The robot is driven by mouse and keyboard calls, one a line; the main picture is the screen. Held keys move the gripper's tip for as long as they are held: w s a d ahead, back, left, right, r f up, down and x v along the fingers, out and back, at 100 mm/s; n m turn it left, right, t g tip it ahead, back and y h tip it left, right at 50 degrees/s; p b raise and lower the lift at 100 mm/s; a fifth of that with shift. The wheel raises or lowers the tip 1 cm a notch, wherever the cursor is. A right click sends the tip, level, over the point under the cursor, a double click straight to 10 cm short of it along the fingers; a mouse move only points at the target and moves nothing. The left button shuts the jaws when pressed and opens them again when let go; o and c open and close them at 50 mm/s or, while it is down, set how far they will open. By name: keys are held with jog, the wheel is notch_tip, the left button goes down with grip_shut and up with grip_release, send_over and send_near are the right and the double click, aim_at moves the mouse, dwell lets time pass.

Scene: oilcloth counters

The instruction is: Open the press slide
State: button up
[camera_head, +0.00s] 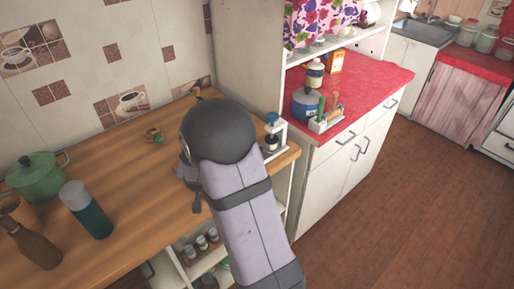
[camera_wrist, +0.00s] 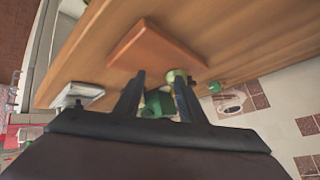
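What looks like the press is a small white device with a blue top (camera_head: 272,125) at the right end of the wooden counter. A pale grey, flat-topped object at the left of the wrist view (camera_wrist: 76,95) may be the same device; I cannot make out its slide. My gripper (camera_wrist: 160,78) is open, its two black fingers apart, with a green object (camera_wrist: 156,103) showing between them. I cannot tell how near that object is. In the head view the gripper is mostly hidden by my arm, left of the white device.
An orange-brown board (camera_wrist: 150,45) lies on the wooden counter (camera_head: 125,165). A red-topped cabinet (camera_head: 375,80) is right.

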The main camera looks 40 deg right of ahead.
jog(key=d+h, duration=0.1)
jog(key=d, duration=0.2)
jog(key=d+m+h, duration=0.1)
jog(key=d+h, duration=0.1)
jog(key=d, duration=0.1)
jog(key=s+d+m+h+p, duration=0.1)
jog(key=d+h, duration=0.1)
jog(key=d, duration=0.2)
jog(key=shift+s+g, duration=0.1)
jog(key=shift+g, duration=0.2)
jog(key=s+d+h, duration=0.1)
jog(key=s+d+m+g+h, duration=0.1)
jog(key=s+d, duration=0.1)
jog(key=s+d+g+h, duration=0.1)
jog(key=d, duration=0.1)
jog(key=shift+s+d+r+h, duration=0.1)
jog(key=shift+s+r+h, duration=0.05)
jog(key=shift+r+h, duration=0.2)
jog(key=shift+p+x, duration=1.45)
jog(key=shift+x, duration=2.2)
grip_shut()
